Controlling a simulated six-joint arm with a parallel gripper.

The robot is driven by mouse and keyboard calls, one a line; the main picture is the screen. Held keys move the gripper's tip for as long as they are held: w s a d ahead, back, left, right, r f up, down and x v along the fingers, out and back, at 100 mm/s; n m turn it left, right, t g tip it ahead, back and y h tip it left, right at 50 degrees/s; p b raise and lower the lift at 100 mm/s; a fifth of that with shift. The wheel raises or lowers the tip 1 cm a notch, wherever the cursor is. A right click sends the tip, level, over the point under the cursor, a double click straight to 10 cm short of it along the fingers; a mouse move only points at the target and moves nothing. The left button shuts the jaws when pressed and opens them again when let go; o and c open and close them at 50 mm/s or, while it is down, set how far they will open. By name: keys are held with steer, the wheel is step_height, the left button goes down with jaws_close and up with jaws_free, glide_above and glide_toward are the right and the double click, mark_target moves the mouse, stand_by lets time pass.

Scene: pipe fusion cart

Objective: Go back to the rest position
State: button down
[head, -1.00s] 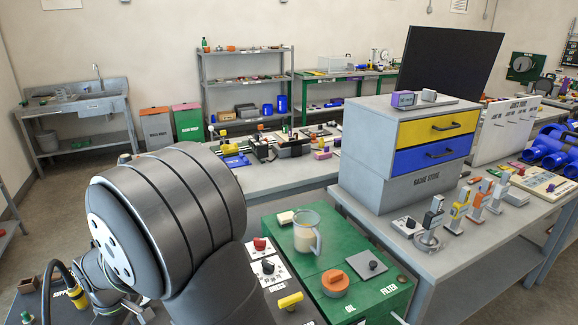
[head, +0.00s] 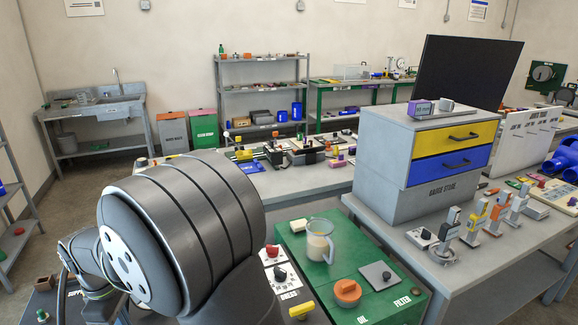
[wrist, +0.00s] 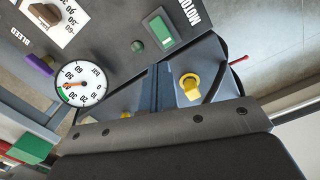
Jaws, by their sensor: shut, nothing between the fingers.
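My gripper (wrist: 160,128) shows in the wrist view as a wide dark bar with bolts along the bottom edge. It is shut, with nothing seen held in it. Beyond it is a dark control panel with a round pressure gauge (wrist: 80,83), a green switch (wrist: 158,29) and a purple knob (wrist: 38,64). A yellow knob (wrist: 190,84) sits on a blue-grey part just past the bar. In the head view my thick grey arm link fills the lower left, and the gripper is hidden.
Right of my arm is a green cabinet (head: 290,240) with a jug (head: 318,240) and an orange cap (head: 347,292) on top. A grey drawer unit (head: 385,130) stands on the right bench. Shelves (head: 260,88) and a sink (head: 100,108) line the back wall; floor there is open.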

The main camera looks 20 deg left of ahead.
steer(key=s+a+r+n, duration=0.1)
steer(key=r+n, duration=0.1)
steer(key=r, duration=0.2)
steer(key=s+a+r+n+t+h, duration=0.1)
steer(key=s+r, duration=0.1)
steer(key=r, duration=0.3)
steer(key=shift+s+a+r+n, duration=0.15)
steer(key=shift+a+r+n, duration=0.15)
steer(key=shift+a+n, duration=0.1)
steer(key=c, duration=2.1)
jaws_free()
